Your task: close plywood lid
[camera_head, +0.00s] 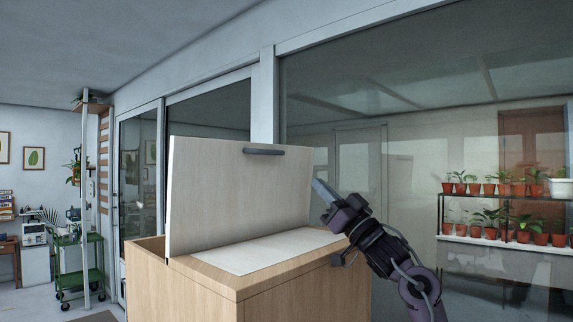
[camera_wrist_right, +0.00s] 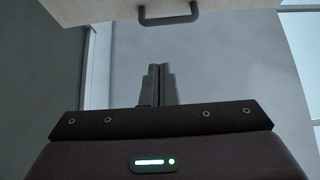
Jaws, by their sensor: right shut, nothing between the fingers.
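The plywood lid (camera_head: 230,195) stands raised, nearly upright, on a light wooden box (camera_head: 185,290). A dark bar handle (camera_head: 263,151) is fixed near its upper edge. In the right wrist view the lid's pale edge (camera_wrist_right: 100,8) and the handle (camera_wrist_right: 168,17) show at the top, ahead of the fingers. My right gripper (camera_head: 319,187) is shut and empty at the right edge of the lid, above the box; the head view does not show clearly whether it touches. Its closed fingers also show in the right wrist view (camera_wrist_right: 160,70), apart from the handle. My left gripper is not in view.
A pale flat panel (camera_head: 270,250) lies at the box top in front of the lid. A glass wall stands behind. A shelf with several potted plants (camera_head: 505,235) is at the right, a green cart (camera_head: 78,262) at the far left.

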